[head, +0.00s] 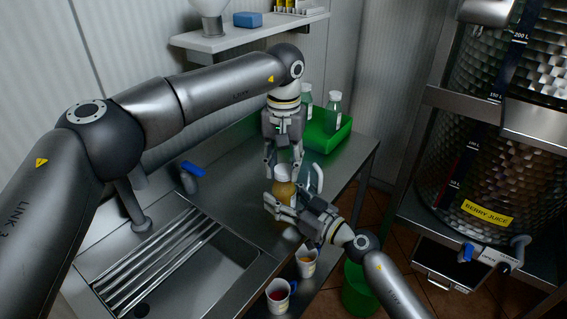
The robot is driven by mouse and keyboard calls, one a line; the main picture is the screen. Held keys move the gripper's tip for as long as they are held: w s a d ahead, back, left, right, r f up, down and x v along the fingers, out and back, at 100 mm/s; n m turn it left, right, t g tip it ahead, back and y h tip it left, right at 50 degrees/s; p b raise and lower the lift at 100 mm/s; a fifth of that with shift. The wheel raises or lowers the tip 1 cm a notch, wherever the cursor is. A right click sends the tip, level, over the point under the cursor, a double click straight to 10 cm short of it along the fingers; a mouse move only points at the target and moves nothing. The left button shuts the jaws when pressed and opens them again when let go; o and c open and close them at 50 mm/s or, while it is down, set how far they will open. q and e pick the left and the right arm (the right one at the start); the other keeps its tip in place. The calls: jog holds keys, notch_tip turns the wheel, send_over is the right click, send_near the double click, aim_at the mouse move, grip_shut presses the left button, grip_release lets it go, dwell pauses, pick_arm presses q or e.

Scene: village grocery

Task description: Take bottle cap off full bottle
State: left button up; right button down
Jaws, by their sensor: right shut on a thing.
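A full bottle (286,190) with amber contents stands upright over the steel counter, its white cap (283,171) on top. My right gripper (279,206) reaches in from the lower right and is shut on the bottle's body, hiding its lower part. My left gripper (283,168) points straight down from above. Its two fingers are spread, one on each side of the cap. Whether a finger touches the cap is too small to tell.
A clear handled thing (316,180) stands just right of the bottle. A green crate (325,135) with bottles is behind. Two cups, one red-filled (278,296) and one orange-filled (306,262), stand at the front. A sink (175,265) is left; a berry juice tank (495,150) is right.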

pick_arm(q)
jog(key=shift+c, duration=1.3)
jog(key=n, duration=1.1)
jog(key=shift+n, duration=0.4)
pick_arm(e)
jog(key=shift+f, duration=0.1)
pick_arm(q)
jog(key=n, duration=0.3)
jog(key=shift+n, duration=0.3)
jog(key=n, duration=2.3)
jog(key=shift+r, duration=0.1)
jog(key=n, duration=0.3)
jog(key=shift+n, duration=0.3)
jog(key=n, duration=1.2)
